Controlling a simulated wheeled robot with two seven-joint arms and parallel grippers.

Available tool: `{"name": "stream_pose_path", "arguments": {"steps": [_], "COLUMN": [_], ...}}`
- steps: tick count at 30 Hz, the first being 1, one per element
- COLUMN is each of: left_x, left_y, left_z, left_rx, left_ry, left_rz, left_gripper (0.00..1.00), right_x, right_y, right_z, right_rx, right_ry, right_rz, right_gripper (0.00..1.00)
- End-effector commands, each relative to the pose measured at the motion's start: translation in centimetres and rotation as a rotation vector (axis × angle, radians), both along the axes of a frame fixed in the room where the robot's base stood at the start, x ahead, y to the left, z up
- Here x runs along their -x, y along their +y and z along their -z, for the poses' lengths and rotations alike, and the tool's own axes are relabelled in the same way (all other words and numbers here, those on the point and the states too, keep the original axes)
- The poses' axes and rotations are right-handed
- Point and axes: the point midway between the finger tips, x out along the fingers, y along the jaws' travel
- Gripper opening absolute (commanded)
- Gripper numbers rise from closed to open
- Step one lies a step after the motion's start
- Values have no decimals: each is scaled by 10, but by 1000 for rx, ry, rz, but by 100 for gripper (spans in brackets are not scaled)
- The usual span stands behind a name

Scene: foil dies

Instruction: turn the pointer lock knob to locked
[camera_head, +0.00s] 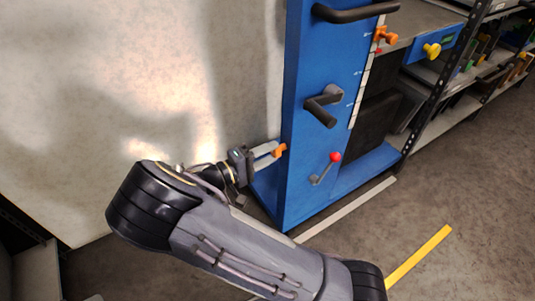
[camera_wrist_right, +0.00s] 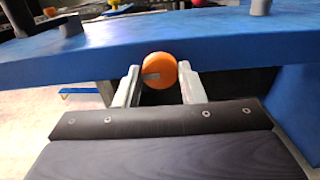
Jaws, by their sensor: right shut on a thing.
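An orange knob (camera_head: 280,150) sits low on the left side of the blue upright panel (camera_head: 298,190). In the right wrist view the knob (camera_wrist_right: 164,65) is round, with a grey pointer-like mark on its face toward the left. My right gripper (camera_head: 276,151) reaches it from the left and is shut on it. In the wrist view the right gripper's two pale fingers (camera_wrist_right: 159,80) lie on either side of the knob. Any lock marking beside the knob cannot be made out. My left gripper is not in view.
The panel also carries a black bar handle (camera_head: 350,13), a dark lever handle (camera_head: 322,106) and a red-tipped lever (camera_head: 334,158). Another orange knob (camera_head: 386,35) and a yellow knob (camera_head: 432,50) are farther right. A pale wall (camera_head: 120,80) stands left; floor is open at right.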

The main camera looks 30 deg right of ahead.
Motion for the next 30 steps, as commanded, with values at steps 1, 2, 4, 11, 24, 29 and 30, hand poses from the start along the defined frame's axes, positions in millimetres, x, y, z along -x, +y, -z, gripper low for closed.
{"name": "stream_pose_path", "arguments": {"steps": [1,2,4,11,24,29,30], "left_x": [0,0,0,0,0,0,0], "left_y": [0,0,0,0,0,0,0], "left_z": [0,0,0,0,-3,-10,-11], "left_rx": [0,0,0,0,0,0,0], "left_ry": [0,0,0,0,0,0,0], "left_rz": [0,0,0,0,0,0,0], "left_gripper": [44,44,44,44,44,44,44], "right_x": [0,0,0,0,0,2,2], "right_y": [1,1,1,1,9,35,42], "right_z": [2,2,2,2,-1,-1,-2], "right_rx": [-5,-5,-5,-4,-1,-2,-1], "right_ry": [-1,-1,-1,0,0,0,-1], "right_rz": [-1,-1,-1,-1,-3,-5,-5], "right_gripper": [13,13,13,50,58,58,58]}}
